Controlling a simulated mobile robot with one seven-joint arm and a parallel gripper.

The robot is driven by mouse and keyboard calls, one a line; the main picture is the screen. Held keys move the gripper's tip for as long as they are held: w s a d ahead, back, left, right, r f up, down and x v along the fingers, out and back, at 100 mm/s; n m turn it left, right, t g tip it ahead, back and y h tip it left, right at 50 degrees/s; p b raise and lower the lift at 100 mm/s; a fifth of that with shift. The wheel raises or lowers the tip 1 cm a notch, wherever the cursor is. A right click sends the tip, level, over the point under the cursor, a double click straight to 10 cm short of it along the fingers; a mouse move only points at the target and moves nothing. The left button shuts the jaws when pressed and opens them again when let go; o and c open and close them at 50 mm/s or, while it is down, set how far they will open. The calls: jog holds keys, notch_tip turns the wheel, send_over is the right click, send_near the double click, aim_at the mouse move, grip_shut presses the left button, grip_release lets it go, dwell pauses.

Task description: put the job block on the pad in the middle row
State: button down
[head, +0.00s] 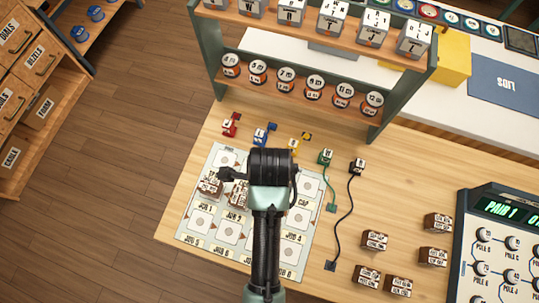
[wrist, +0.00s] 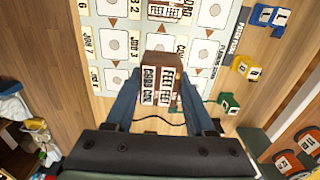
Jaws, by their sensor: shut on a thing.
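My gripper (wrist: 161,90) is shut on a brown block (wrist: 162,85) in the wrist view. White labels on it seem to read CORD BOX and FEET. I cannot tell whether it touches the mat. A second brown block (wrist: 172,9) with a white label sits on the pale mat (wrist: 105,48) at the top of the wrist view. The mat carries rows of white square pads with labels such as JOB 3. In the head view, my arm covers part of the mat (head: 186,228). Two labelled brown blocks show left of my wrist, one of them at the far left (head: 209,186).
Several loose brown blocks, one here (head: 375,240), lie right of the mat. A console (head: 500,235) stands at the right edge. A black cord (head: 350,210) runs right of the mat.

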notch_tip(320, 180, down, 10)
jog(key=shift+r, duration=0.1)
dwell(0.4)
jog(key=shift+c, duration=1.3)
grip_release()
